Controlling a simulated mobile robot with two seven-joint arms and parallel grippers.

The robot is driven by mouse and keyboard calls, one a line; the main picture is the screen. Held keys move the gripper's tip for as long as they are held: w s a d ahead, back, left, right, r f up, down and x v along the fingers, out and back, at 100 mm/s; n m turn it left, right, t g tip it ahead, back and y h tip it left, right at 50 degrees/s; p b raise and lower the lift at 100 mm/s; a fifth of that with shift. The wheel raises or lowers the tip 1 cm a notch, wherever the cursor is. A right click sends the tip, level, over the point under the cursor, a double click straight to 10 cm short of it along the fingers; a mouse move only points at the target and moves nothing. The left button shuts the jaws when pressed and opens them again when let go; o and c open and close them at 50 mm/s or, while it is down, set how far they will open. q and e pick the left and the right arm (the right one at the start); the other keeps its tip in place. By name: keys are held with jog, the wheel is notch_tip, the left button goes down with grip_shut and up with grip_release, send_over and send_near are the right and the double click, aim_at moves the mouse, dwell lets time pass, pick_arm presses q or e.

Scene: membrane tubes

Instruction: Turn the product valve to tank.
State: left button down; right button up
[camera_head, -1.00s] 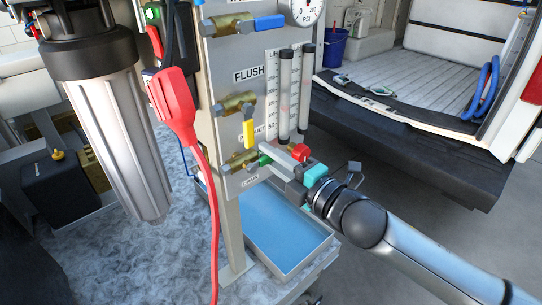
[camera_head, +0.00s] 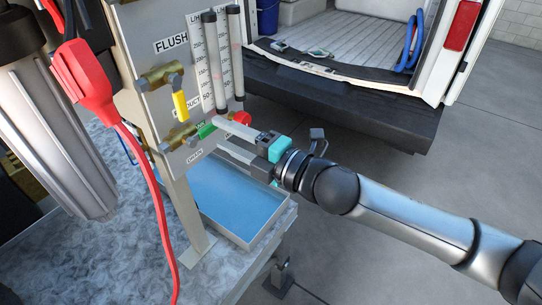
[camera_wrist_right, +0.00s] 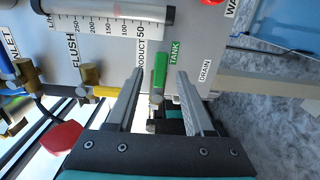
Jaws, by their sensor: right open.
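The product valve has a green lever (camera_head: 206,130) on a brass body (camera_head: 179,137), low on the grey panel (camera_head: 135,45). In the head view the lever points right. My right gripper (camera_head: 217,136) is open at the valve. In the right wrist view the green lever (camera_wrist_right: 160,72) lies between the two open fingers (camera_wrist_right: 157,78), with a gap on both sides. A green TANK label (camera_wrist_right: 175,55) and the PRODUCT label (camera_wrist_right: 142,57) sit beside it. The brass body is partly hidden there. My left gripper is not in view.
A yellow flush lever (camera_head: 180,105) hangs just above the product valve. Two flow tubes (camera_head: 222,60) and a red knob (camera_head: 243,117) are close by. A blue-floored tray (camera_head: 235,195) lies below. A red plug and cable (camera_head: 82,75) hang at left.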

jog(key=b+v, duration=0.2)
jog(key=v, duration=0.8)
jog(key=shift+s+d, duration=0.25)
jog(key=shift+s, duration=0.05)
